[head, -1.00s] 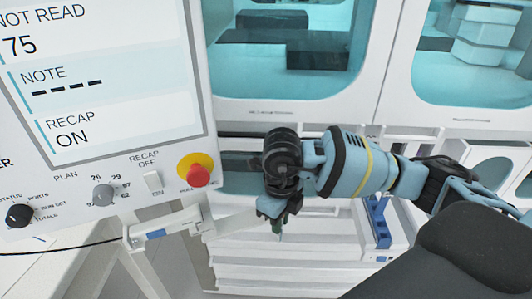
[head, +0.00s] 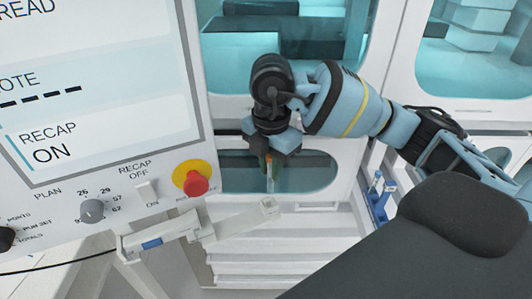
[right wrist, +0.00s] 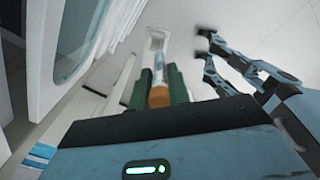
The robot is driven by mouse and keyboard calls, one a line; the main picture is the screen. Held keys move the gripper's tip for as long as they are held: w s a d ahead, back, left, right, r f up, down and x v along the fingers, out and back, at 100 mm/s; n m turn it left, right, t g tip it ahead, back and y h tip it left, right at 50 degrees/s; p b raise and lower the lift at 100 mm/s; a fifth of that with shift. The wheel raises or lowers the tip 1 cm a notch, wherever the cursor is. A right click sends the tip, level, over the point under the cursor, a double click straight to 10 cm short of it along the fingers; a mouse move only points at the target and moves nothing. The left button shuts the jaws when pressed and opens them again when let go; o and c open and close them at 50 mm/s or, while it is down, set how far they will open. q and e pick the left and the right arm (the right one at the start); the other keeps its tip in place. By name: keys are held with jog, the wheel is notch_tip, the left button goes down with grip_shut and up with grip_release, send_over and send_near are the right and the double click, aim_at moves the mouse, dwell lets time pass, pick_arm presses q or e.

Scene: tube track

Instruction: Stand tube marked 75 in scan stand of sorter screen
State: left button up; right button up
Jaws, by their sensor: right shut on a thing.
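My right gripper (head: 270,160) is shut on a tube (head: 269,181) and holds it upright, mouth of the jaws downward. In the right wrist view the tube (right wrist: 158,72) shows clear with an orange cap (right wrist: 158,97) between the green fingers. Its marking cannot be read. The sorter screen (head: 95,95) is at the left. From below it a white arm reaches right to a small white holder, which looks like the scan stand (head: 268,207). The tube is above it and apart from it. In the right wrist view the holder (right wrist: 155,42) lies beyond the tube's far end. My left gripper is not in view.
A blue and white rack (head: 379,200) with at least one tube stands right of the holder. A red stop button (head: 196,184) and knobs sit on the panel under the screen. White cabinets with teal windows (head: 275,40) stand behind. White ledges lie below the holder.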

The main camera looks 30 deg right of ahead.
aim_at(270, 177)
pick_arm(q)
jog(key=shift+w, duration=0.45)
pick_arm(e)
jog(key=shift+w+d+r+m, duration=0.1)
jog(key=shift+w+r+m, duration=0.1)
jog(key=shift+r+m, duration=0.35)
jog(key=shift+w+r+m, duration=0.2)
jog(key=shift+m, duration=0.65)
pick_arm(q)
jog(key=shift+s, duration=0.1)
pick_arm(e)
jog(key=shift+f, duration=0.1)
